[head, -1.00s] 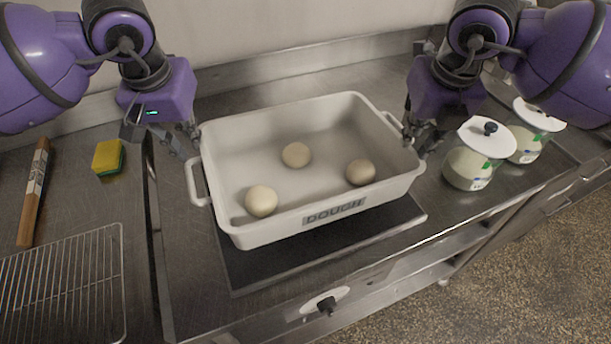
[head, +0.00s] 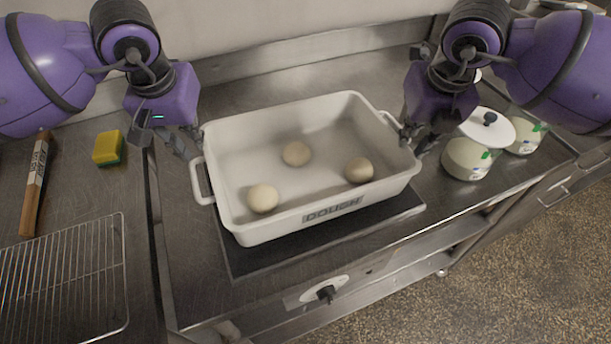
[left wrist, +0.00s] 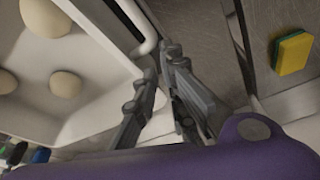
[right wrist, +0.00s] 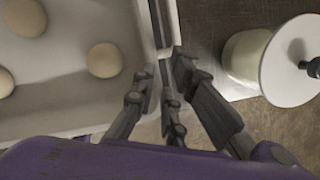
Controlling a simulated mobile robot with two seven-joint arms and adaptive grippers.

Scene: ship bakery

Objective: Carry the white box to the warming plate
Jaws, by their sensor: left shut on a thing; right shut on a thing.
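The white box (head: 270,228), marked DOUGH, holds three pale dough balls (head: 296,153). It sits level over the dark warming plate (head: 245,262), whose front and right margins show; I cannot tell whether it touches. My left gripper (head: 192,146) is shut on the box at its left end, near the handle; in the left wrist view its fingers (left wrist: 158,72) meet the box's edge. My right gripper (head: 412,140) is shut on the box's right end; in the right wrist view its fingers (right wrist: 168,66) are at the edge. The exact finger contact is partly hidden.
Two white-lidded jars (head: 466,158) stand close right of the box. A yellow-green sponge (head: 108,148), a rolling pin (head: 35,185) and a wire rack (head: 65,280) lie on the left counter. A knob (head: 326,293) is on the front panel. The wall is behind.

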